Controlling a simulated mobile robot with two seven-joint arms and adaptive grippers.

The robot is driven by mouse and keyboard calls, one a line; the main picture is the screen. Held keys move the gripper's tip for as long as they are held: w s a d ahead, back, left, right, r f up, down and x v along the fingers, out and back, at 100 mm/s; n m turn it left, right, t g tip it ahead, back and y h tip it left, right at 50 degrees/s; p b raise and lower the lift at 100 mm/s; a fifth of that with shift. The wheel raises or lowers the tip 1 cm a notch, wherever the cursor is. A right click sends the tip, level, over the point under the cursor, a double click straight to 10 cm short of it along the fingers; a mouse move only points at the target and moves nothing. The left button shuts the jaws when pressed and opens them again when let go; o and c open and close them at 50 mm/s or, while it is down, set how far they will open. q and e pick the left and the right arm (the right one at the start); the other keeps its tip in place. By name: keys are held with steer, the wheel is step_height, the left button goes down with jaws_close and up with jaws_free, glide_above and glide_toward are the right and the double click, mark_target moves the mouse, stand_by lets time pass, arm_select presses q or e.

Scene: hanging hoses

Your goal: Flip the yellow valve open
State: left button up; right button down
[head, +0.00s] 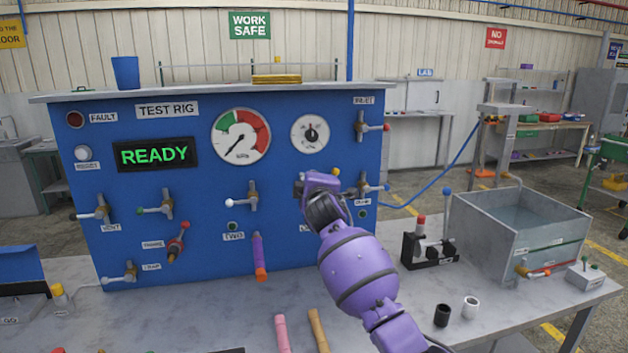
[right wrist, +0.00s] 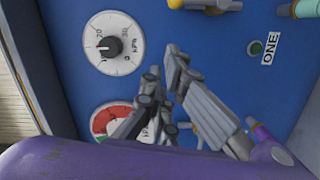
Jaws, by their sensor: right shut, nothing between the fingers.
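The yellow valve shows only in part. In the head view its yellow handle tip (head: 336,171) peeks out just above and to the right of my right gripper (head: 316,186), which hides the rest. In the right wrist view the yellow valve (right wrist: 208,5) is cut off by the top edge, its yellow tip toward the left. My right gripper (right wrist: 163,66) is shut and empty in front of the blue panel, apart from the valve in the wrist view. I cannot tell the exact depth gap or whether the valve is open. My left gripper is not in view.
The blue test rig panel (head: 110,244) carries several other valves, including a white-tipped one (head: 250,197) left of my gripper and a blue-tipped one (head: 366,188) right of it. A purple hose (head: 258,252) hangs below. A grey tank (head: 478,232) stands at right.

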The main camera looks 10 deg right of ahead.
steer(key=s, duration=0.3)
steer(key=shift+s+a+f, duration=0.1)
steer(key=shift+a, duration=0.3)
